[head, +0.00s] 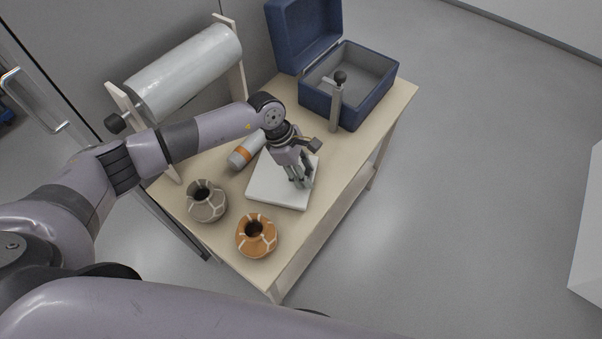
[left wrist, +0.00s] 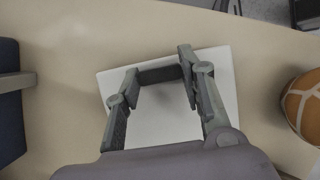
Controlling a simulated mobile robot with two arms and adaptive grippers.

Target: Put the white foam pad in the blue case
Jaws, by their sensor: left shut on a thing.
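The white foam pad (head: 268,192) is a flat square at the middle of the table, in front of the grey roll; it also shows in the left wrist view (left wrist: 165,128). My left gripper (head: 300,182) points down over the pad and is shut on it, its two fingers apart with a dark band (left wrist: 160,74) between them. I cannot tell whether the pad touches the table. The blue case (head: 372,101) stands open at the far end of the table, lid (head: 298,35) raised, grey inside with no pad. My right gripper is out of view.
A grey post with a black knob (head: 336,108) stands at the case's near side. A grey jar (head: 207,203) and an orange jar (head: 256,237) stand at the near end. A cylinder with an orange band (head: 243,153) lies behind the pad. A large roll (head: 185,70) is on a stand.

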